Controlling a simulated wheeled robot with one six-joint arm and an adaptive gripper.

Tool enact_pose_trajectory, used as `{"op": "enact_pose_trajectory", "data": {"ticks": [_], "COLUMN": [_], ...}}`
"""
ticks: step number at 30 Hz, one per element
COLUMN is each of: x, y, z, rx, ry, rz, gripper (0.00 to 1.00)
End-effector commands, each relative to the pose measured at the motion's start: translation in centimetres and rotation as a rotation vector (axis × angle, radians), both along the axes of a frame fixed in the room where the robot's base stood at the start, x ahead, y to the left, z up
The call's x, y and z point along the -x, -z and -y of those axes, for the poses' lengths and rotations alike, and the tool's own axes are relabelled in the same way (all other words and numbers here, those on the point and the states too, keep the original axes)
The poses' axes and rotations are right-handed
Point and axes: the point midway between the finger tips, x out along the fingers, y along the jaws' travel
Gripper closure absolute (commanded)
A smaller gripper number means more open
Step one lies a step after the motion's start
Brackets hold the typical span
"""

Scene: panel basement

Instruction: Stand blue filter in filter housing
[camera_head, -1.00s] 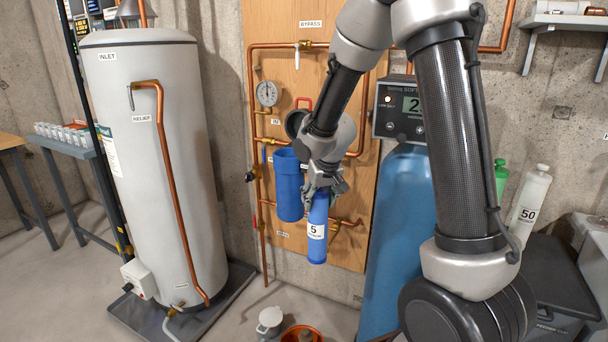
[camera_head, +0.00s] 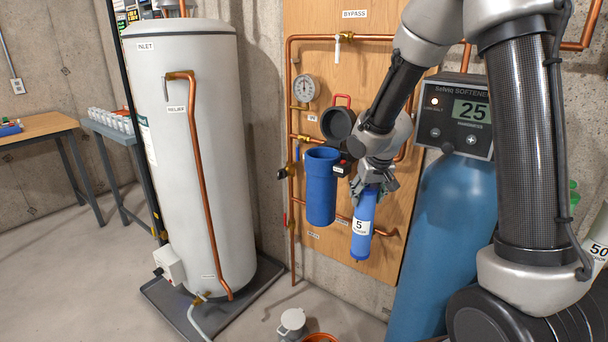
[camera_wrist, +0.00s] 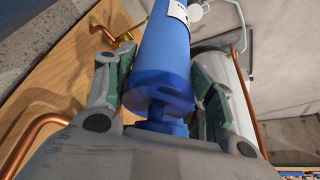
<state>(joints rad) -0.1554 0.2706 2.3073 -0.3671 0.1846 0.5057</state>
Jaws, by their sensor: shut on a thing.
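The blue filter (camera_head: 362,236) is a cylinder with a white label reading 5. It hangs below my gripper (camera_head: 373,185), slightly tilted. My gripper is shut on its top end; in the wrist view the blue filter (camera_wrist: 165,55) runs out from between the two fingers. The filter housing (camera_head: 321,188) is a blue open-topped cup on the wooden panel, left of the filter. Its round black lid (camera_head: 338,122) is swung up behind it. The filter is apart from the housing, and its lower end is below the housing's rim. The inside bottom of the housing is hidden.
A white water heater (camera_head: 190,150) stands on a tray at left. A blue softener tank (camera_head: 440,240) with a display stands at right. Copper pipes and a gauge (camera_head: 303,88) are on the panel. A grey container (camera_head: 292,322) is on the floor. Floor at left is clear.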

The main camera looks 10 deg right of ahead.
Motion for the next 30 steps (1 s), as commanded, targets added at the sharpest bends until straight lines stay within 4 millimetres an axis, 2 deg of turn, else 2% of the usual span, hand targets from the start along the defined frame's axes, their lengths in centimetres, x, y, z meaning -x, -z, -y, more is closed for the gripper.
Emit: {"op": "enact_pose_trajectory", "data": {"ticks": [7,12,30], "x": [-1.7,-2.1,-2.1], "y": [3.1,4.4,4.6], "z": [0.4,-0.1,-0.2], "rx": [0.007,-0.007,-0.010], "ry": [0.002,-0.004,-0.005], "rz": [-0.003,-0.009,-0.011], "gripper": [0.96,0.96,0.96]}}
